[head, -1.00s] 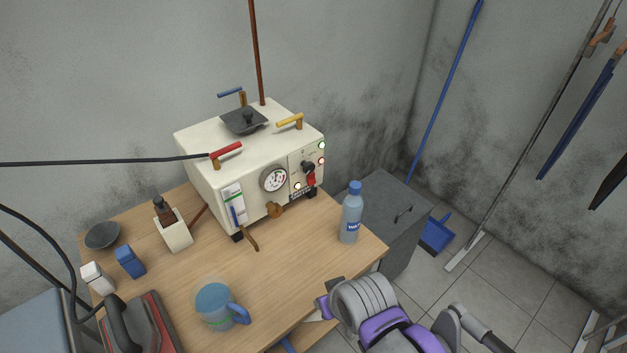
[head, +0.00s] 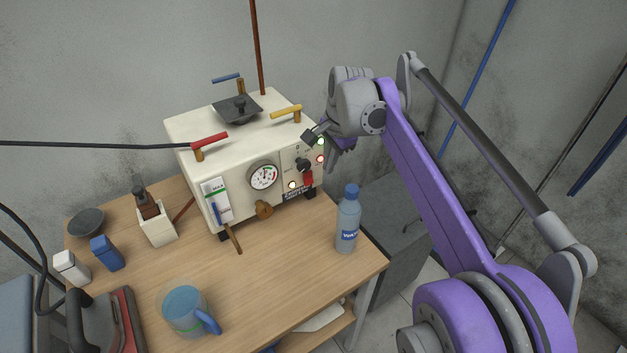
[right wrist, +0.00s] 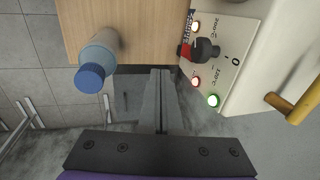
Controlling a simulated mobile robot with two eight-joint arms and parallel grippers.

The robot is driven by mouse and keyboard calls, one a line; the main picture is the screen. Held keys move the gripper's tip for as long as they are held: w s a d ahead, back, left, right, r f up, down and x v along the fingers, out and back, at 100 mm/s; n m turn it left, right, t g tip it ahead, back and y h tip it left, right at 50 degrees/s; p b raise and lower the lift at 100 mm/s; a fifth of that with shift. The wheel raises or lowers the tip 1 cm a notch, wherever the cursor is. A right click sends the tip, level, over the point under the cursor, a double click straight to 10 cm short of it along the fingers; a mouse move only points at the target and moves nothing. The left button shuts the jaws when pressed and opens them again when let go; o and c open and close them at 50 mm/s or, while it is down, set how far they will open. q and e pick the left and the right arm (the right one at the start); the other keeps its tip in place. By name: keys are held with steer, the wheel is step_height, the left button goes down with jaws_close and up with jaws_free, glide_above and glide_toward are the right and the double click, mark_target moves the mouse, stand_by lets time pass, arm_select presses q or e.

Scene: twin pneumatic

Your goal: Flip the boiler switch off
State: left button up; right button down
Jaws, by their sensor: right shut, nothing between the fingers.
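The cream boiler (head: 190,130) stands on the wooden table, with a round gauge and a control panel on its front right. On the panel are a black knob (head: 303,165) and a red switch (head: 308,179); the panel lights glow. In the right wrist view the red switch (right wrist: 184,51) shows beside the black knob (right wrist: 208,48). My right gripper (head: 314,136) is shut and empty, near the panel's upper part and above the switch. In the right wrist view its closed fingers (right wrist: 160,75) are left of the panel, apart from the switch. My left gripper is not in view.
A water bottle (head: 348,225) stands on the table's right side, below my right arm. Yellow (head: 287,112) and red (head: 209,141) valve handles sit on the boiler's top. A mug (head: 184,309) stands in front. A grey cabinet (head: 390,230) is right of the table.

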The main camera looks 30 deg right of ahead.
mark_target(308, 178)
stand_by(0.3)
steer(key=shift+w, duration=0.1)
steer(key=w+f, duration=0.6)
steer(key=f, duration=0.5)
steer(key=shift+a+b, duration=0.15)
steer(key=shift+b, duration=0.15)
